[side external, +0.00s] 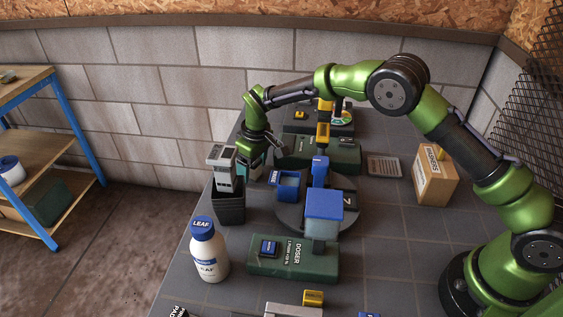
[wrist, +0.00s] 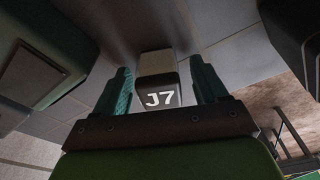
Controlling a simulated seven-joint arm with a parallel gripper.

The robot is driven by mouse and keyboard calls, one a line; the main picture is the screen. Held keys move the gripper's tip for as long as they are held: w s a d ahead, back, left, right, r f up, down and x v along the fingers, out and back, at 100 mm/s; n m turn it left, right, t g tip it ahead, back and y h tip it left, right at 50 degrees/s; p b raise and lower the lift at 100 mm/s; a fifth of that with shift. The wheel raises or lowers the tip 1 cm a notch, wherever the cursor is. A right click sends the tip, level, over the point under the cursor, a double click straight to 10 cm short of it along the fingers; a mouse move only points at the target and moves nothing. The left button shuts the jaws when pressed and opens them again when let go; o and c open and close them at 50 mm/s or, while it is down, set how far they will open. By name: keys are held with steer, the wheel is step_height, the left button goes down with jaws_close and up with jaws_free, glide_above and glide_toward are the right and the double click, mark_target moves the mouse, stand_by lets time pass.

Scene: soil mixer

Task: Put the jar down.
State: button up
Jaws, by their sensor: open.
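My gripper (wrist: 161,70) is open, with one teal finger on each side of the jar and a visible gap to each. In the side view my gripper (side external: 251,166) points down at the far left part of the bench, just right of a grey device. The jar cannot be made out clearly there, and its contact with the bench is hard to judge.
The grey device (side external: 221,166) stands at a dark bin (side external: 229,207) close to my gripper. A turntable (side external: 290,218) with a blue-lidded container, a green doser (side external: 292,259) and a white LEAF bottle (side external: 208,252) are nearer the camera. A cardboard box (side external: 434,179) sits right.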

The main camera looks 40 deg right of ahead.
mark_target(258, 162)
steer(key=s+d+r+m, duration=0.1)
steer(key=s+d+r, duration=0.15)
steer(key=r, duration=0.75)
steer(key=s+d+r+m, duration=0.1)
steer(key=s+d+r, duration=0.15)
steer(key=r, duration=0.75)
steer(key=s+d+r+m+t+y, duration=0.1)
steer(key=s+d+r+m+t, duration=0.2)
steer(key=s, duration=0.6)
steer(key=s+d+r+m+t, duration=0.1)
steer(key=s+d+r, duration=0.25)
steer(key=s, duration=0.55)
steer(key=s+d+f+m+t, duration=0.1)
steer(key=s+f+m, duration=0.1)
steer(key=s, duration=0.7)
steer(key=shift+s+d+f+t, duration=0.3)
steer(key=shift+f, duration=0.1)
steer(key=shift+o, duration=0.4)
